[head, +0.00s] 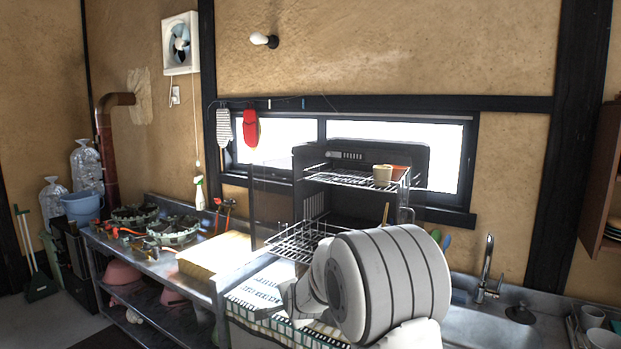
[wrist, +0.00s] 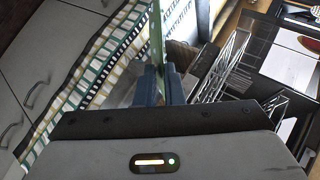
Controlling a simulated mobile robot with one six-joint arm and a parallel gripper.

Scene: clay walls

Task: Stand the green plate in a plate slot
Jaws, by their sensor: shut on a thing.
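The green plate (wrist: 157,35) shows edge-on in the wrist view as a thin upright green strip. My gripper (wrist: 163,78) is shut on it, with the dark blue fingers on both sides of the strip. I cannot make out the plate in the head view, where my own arm covers the area in front of the rack. The wire rack (head: 295,243) stands on the counter by the window, with an upper shelf (head: 355,180). In the wrist view, its wire dividers (wrist: 222,68) lie right of the fingers, apart from the plate. I cannot tell which slots are free.
A striped cloth (wrist: 85,75) hangs by grey cabinet fronts in the wrist view. A yellow block (head: 213,255) lies on the counter to the left. The sink tap (head: 487,270) is at the right.

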